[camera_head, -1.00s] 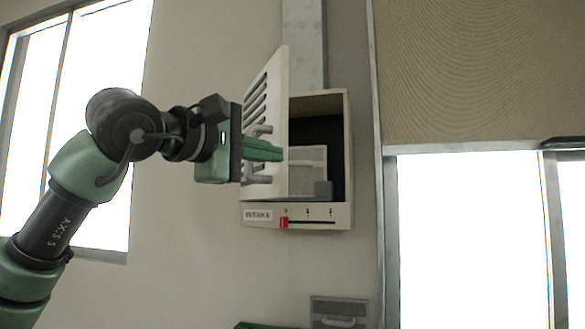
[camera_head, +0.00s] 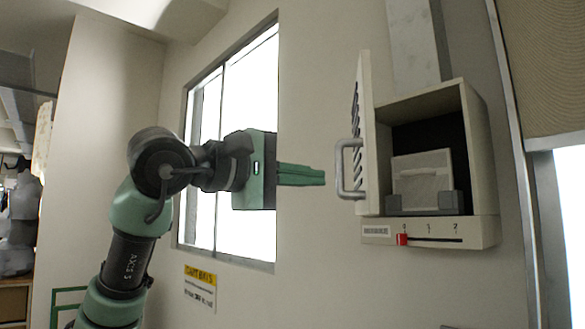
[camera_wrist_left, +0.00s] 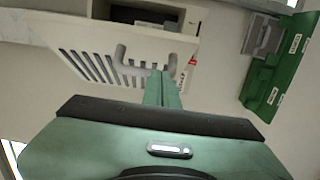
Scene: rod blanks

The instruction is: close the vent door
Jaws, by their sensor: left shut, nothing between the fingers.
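The vent door (camera_head: 366,130) is a white slatted panel hinged at the left side of a wall box (camera_head: 480,150). It stands wide open, jutting out from the box, with a grey bar handle (camera_head: 342,170) on its outer face. The door (camera_wrist_left: 95,68) and its handle (camera_wrist_left: 121,57) also show in the left wrist view. My left gripper (camera_head: 322,177) is shut and empty, left of the handle and apart from it in the head view. In the left wrist view its fingertips (camera_wrist_left: 162,75) overlap the handle area; contact cannot be told. My right gripper is not in view.
Inside the box is a light filter-like block (camera_head: 422,180) in a grey holder. A red slider (camera_head: 402,239) sits at the left of the scale below. A window (camera_head: 235,130) and a yellow-topped sign (camera_head: 200,285) are on the wall. A green case (camera_wrist_left: 278,70) lies right in the wrist view.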

